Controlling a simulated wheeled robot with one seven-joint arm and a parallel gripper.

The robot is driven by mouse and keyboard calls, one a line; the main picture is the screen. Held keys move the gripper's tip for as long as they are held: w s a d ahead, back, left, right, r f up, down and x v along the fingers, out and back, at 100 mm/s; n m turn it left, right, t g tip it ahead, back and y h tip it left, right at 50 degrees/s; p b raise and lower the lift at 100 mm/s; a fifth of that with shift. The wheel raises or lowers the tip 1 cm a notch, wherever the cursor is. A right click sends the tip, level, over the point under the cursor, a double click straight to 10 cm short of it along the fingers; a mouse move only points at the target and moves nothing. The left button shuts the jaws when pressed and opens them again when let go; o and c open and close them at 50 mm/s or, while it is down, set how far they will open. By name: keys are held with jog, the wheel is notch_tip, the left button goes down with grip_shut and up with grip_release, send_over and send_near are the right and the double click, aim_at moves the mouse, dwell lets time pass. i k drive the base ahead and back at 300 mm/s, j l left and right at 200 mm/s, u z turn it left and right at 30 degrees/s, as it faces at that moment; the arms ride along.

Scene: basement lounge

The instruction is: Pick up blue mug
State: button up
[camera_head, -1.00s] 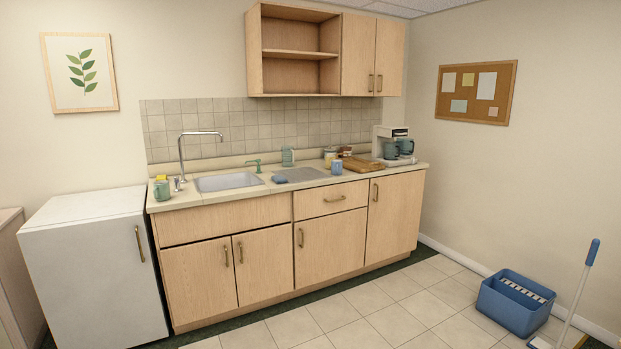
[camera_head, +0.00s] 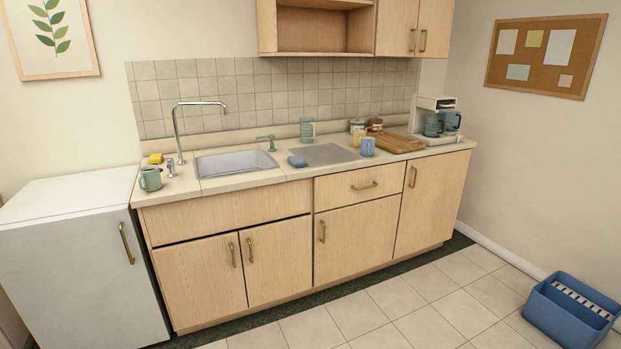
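The blue mug (camera_head: 368,147) stands upright on the counter (camera_head: 240,183), near its front edge. It is right of the grey drainboard (camera_head: 324,154) and just left of the wooden cutting board (camera_head: 399,144). A small amber-coloured item (camera_head: 357,139) is close behind it. My gripper is not in view.
A coffee maker (camera_head: 434,119) stands at the right end. The tiled floor before the cabinets is clear.

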aim_at(367, 142)
jog(key=i, duration=2)
jog(key=i+u, duration=0.1)
jog(key=i, duration=0.45)
jog(key=i+l+u, duration=0.1)
jog(key=i, duration=0.5)
jog(key=i+l+u, duration=0.1)
jog(key=i, duration=0.45)
jog(key=i+l+u, duration=0.1)
jog(key=u, duration=0.15)
